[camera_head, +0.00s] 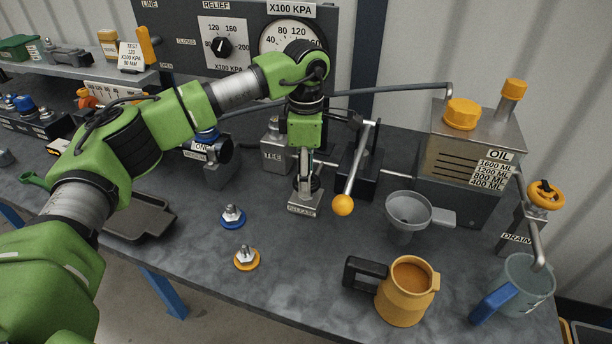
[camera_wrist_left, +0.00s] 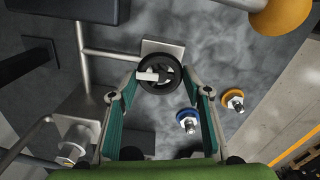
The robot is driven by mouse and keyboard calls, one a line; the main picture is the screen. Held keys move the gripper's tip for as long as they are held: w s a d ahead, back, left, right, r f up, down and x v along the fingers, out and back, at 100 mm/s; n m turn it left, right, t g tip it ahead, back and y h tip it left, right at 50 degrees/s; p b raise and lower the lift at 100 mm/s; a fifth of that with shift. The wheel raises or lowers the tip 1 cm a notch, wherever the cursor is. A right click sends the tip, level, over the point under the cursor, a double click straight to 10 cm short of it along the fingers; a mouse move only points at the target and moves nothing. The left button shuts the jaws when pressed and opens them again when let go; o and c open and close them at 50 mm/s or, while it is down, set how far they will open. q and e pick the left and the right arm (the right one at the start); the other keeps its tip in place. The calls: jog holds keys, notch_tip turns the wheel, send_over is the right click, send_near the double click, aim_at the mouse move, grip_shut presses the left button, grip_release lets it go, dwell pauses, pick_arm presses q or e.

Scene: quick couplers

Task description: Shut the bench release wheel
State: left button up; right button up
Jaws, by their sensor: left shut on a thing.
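The bench release wheel is a small black handwheel (camera_wrist_left: 159,73) on the valve labelled RELEASE. In the head view its base plate (camera_head: 304,204) stands on the bench, and the wheel is mostly hidden behind my gripper. My left gripper (camera_head: 304,178) points down over the valve. In the left wrist view its two fingers (camera_wrist_left: 160,88) reach to both sides of the wheel's rim and are shut on it. My right gripper is not in view.
A lever with an orange ball (camera_head: 343,205) stands close right of the valve. A grey funnel (camera_head: 407,212), an orange jug (camera_head: 405,292) and the oil tank (camera_head: 468,150) are further right. Blue (camera_head: 233,217) and orange (camera_head: 246,258) couplers lie in front on the bench.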

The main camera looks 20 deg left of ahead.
pick_arm(q)
jog(key=shift+r+m, duration=0.1)
jog(key=shift+m, duration=0.4)
jog(key=o, duration=1.1)
notch_tip(320, 180, up, 12)
